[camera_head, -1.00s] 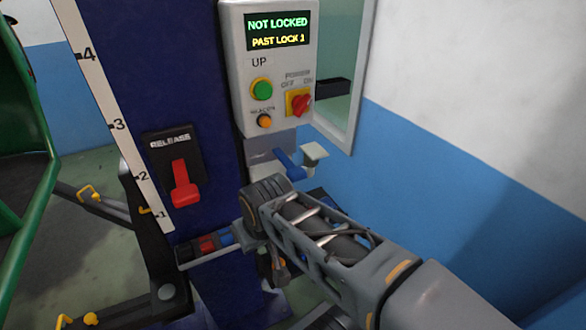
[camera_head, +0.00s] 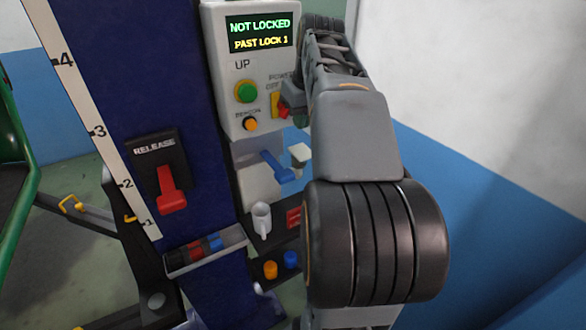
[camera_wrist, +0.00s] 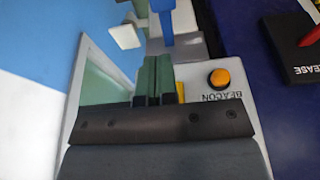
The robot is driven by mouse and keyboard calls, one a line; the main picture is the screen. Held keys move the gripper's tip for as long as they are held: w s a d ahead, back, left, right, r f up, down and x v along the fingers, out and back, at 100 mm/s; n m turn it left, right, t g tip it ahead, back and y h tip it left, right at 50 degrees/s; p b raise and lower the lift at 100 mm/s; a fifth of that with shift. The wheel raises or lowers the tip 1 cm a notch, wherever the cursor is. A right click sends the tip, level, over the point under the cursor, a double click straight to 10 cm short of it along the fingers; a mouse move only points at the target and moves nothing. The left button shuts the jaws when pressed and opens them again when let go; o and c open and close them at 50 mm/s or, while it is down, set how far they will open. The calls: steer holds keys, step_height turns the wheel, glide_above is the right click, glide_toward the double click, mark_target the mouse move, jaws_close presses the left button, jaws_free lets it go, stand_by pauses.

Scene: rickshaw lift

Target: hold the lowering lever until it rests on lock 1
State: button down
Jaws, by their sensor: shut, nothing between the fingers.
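The blue lever (camera_head: 277,165), likely the lowering lever, sticks out below the control box (camera_head: 235,110). It also shows at the top of the wrist view (camera_wrist: 166,22), beyond my fingertips. My gripper (camera_wrist: 158,62) is shut and empty in front of the control box, apart from the lever. In the head view my arm mostly hides it. The display (camera_head: 260,34) reads NOT LOCKED, PAST LOCK 1. The red release handle (camera_head: 170,190) on the blue column hangs down.
The box carries a green UP button (camera_head: 246,91), an orange beacon button (camera_head: 250,124) and a red power switch partly behind my arm. A wall stands at right.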

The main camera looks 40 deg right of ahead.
mark_target(293, 173)
steer(key=shift+s+d+r, duration=0.15)
steer(key=shift+d+r, duration=0.4)
steer(key=shift+d, duration=0.2)
steer(key=x, duration=2)
steer(key=shift+f, duration=0.1)
